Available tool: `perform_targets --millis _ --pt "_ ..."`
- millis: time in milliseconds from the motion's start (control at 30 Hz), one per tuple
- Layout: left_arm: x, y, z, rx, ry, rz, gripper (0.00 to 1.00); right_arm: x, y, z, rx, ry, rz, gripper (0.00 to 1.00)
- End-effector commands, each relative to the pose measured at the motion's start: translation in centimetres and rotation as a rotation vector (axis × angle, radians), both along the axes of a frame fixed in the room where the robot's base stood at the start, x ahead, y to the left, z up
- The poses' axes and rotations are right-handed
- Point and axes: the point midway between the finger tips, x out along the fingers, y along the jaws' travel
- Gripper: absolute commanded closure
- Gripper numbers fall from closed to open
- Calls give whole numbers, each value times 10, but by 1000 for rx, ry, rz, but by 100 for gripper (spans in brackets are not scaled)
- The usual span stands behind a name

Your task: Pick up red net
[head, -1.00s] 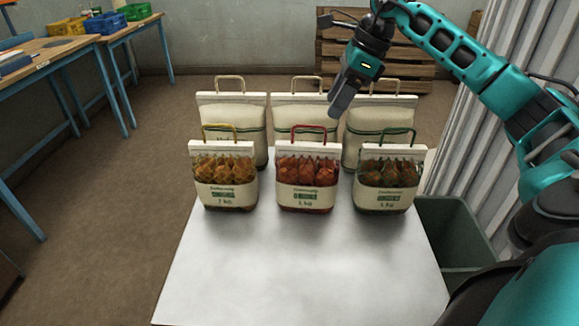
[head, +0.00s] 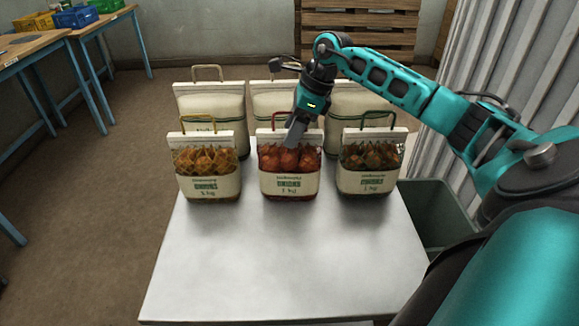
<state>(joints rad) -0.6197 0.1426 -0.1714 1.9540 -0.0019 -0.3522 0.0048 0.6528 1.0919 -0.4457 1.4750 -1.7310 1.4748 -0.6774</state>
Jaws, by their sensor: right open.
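The red net (head: 289,174) is the middle bag of the front row on the white table (head: 285,260). It stands upright, with a white top band, red mesh over its contents and a pale label. My right gripper (head: 293,138) is open and points down at its top, with the fingers overlapping the top band in the head view. I cannot tell whether the fingers touch the bag. My left gripper is not in view.
A yellow-handled net (head: 209,180) stands to the left and a green-handled net (head: 367,177) to the right. Several white sacks (head: 213,102) stand close behind. The table's front is clear. A grey-green bin (head: 432,208) stands right of the table.

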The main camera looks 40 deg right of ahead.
Motion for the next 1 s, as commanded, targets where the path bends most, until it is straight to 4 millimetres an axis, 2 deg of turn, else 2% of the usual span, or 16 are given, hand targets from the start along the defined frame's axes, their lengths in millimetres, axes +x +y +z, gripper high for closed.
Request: perform_targets --millis 300,900,1000 --pt "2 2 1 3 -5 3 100 1 2 -5 0 0 0 43" --pt "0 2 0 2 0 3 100 1 2 -6 0 3 1 100" --pt "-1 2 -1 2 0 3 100 1 2 -6 0 3 1 100"
